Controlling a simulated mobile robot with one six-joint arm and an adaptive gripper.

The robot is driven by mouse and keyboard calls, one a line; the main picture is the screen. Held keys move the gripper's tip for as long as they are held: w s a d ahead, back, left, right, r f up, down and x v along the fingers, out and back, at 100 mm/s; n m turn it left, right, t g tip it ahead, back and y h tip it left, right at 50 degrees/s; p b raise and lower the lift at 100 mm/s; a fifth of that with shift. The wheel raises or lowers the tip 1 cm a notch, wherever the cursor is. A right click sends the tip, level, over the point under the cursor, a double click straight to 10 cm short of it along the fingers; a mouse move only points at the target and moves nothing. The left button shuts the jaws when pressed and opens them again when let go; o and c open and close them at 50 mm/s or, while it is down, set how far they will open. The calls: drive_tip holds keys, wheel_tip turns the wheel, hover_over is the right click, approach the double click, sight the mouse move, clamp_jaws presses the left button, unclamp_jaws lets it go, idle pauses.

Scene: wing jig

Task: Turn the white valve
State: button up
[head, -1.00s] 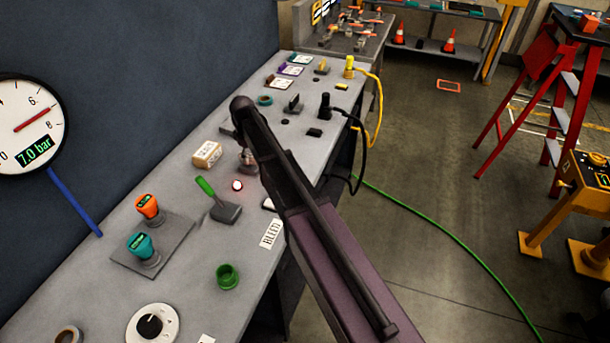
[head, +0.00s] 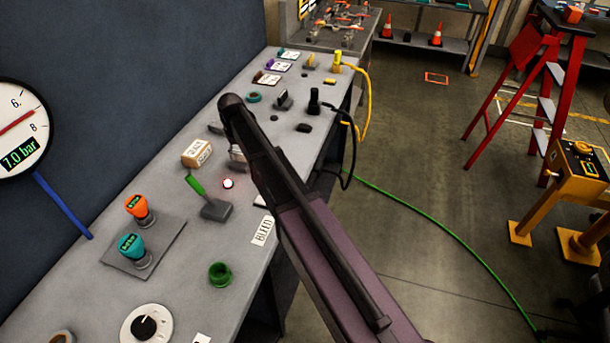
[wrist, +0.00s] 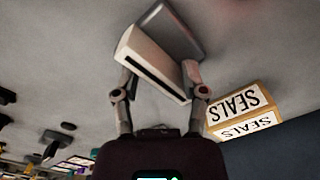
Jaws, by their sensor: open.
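In the wrist view a pale, off-white block-like handle with a dark slot (wrist: 150,64) stands on a grey base plate (wrist: 172,28); I take it for the white valve. My gripper (wrist: 157,80) is open, with one finger on each side of the handle's near end. The fingers look very close to it, and I cannot tell whether they touch. In the head view my dark arm hides most of the gripper and valve.
A SEALS box (wrist: 240,110) sits close beside my right finger; it also shows in the head view (head: 196,153). A green-handled lever (head: 208,198), a lit white button (head: 228,183) and orange (head: 138,206) and teal (head: 132,245) knobs stand nearer on the bench.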

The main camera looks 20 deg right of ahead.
sight(239, 152)
drive_tip(key=m, duration=0.9)
drive_tip(key=shift+m, duration=0.4)
wheel_tip(239, 152, up, 14)
drive_tip(key=p, duration=1.4)
drive_tip(key=s+d+f+n+b, duration=0.2)
drive_tip(key=s+d, duration=0.6)
drive_tip(key=s, duration=0.4)
drive_tip(key=s+d+f+n+b, duration=0.3)
drive_tip(key=s+d, duration=0.5)
drive_tip(key=s, duration=0.4)
drive_tip(key=shift+n+t, duration=0.3)
drive_tip(key=shift+n, duration=0.4)
